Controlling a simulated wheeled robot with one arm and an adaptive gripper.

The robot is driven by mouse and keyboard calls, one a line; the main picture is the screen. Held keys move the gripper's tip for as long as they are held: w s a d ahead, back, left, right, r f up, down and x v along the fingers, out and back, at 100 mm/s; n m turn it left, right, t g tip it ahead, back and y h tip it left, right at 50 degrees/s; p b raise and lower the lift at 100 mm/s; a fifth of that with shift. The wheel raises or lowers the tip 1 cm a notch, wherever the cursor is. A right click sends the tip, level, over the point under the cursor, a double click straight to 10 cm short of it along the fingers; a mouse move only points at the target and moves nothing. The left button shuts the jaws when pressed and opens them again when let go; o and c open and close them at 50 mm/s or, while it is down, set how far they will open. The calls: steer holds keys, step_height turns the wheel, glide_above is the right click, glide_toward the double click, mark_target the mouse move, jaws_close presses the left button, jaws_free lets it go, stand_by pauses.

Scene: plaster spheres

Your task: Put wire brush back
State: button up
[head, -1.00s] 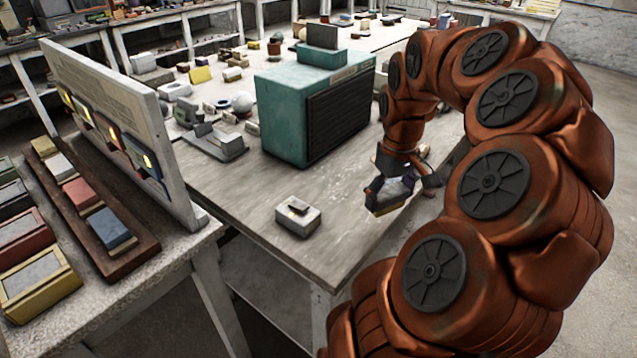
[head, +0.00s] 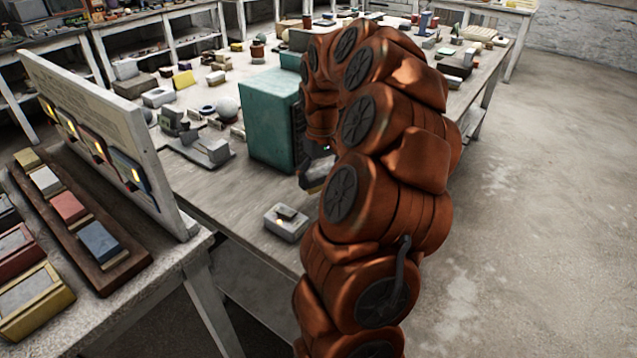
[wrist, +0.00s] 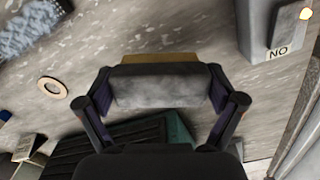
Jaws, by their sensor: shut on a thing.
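My gripper (wrist: 160,92) is shut on a grey block with a tan edge, which I take to be the wire brush (wrist: 150,84); no bristles can be made out. A finger is on each short side of it. In the head view my gripper (head: 317,172) hangs over the worktable, beside the teal box and partly behind my arm. A dark brown rack (head: 134,264) holding several coloured blocks stands on the left table, in front of an upright board (head: 95,125) with small lit lamps.
The teal box (head: 268,120) stands behind. Small parts and a pale sphere (head: 227,107) crowd the left. A gap separates the two tables; floor is open at right.

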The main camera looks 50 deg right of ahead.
mark_target(318, 186)
steer(key=shift+w, duration=0.45)
steer(key=shift+f+p, duration=0.45)
steer(key=shift+f, duration=1.35)
steer(key=shift+f, duration=0.15)
steer(key=o, duration=0.7)
step_height(318, 186, up, 11)
steer(key=shift+r+b, duration=0.2)
steer(key=shift+b, duration=0.65)
steer(key=shift+a+r, duration=0.1)
steer(key=shift+r, duration=0.4)
